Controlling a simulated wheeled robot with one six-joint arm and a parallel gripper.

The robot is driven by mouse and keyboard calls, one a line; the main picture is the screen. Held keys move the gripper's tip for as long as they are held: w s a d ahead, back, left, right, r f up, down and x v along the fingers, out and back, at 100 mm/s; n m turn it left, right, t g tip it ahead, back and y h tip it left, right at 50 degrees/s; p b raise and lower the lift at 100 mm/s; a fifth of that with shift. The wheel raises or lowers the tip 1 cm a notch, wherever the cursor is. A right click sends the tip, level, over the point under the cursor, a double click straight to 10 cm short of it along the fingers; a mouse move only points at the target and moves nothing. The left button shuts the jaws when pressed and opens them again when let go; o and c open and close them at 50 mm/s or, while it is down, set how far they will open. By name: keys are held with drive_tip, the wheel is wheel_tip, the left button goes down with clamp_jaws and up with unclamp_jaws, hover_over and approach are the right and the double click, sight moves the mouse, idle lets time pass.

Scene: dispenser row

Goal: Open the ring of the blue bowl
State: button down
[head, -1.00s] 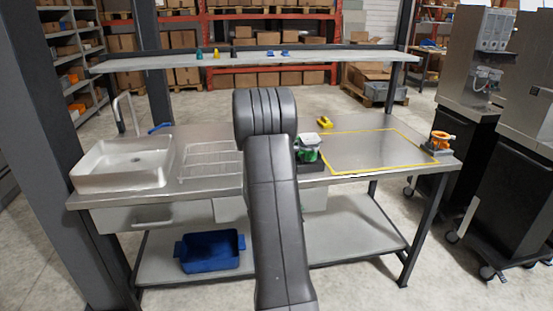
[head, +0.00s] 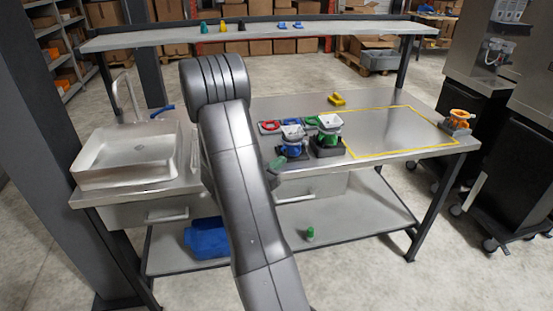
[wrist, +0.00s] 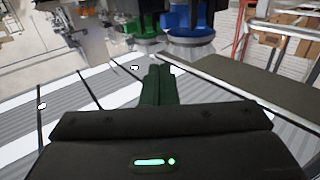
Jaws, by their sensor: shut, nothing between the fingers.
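The blue bowl (head: 293,142) stands on a dark base on the metal table, left of a similar green one, with a pale top piece. In the wrist view a blue body (wrist: 190,22) shows at the top, cut off by the frame edge. Its ring cannot be made out clearly. My gripper (wrist: 158,72) is shut and empty, its dark green fingers pressed together below the blue and green bodies in the picture. In the head view the gripper's end (head: 277,164) shows just in front and left of the blue bowl; I cannot tell whether it touches.
The green bowl (head: 328,133) stands close on the right. Red (head: 270,127) and other coloured ring pieces lie behind. The yellow-outlined area is clear. A sink (head: 130,160) is left.

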sight(304, 144)
drive_tip(key=p+x, duration=0.3)
drive_tip(key=x, duration=0.8)
drive_tip(key=shift+f, duration=0.1)
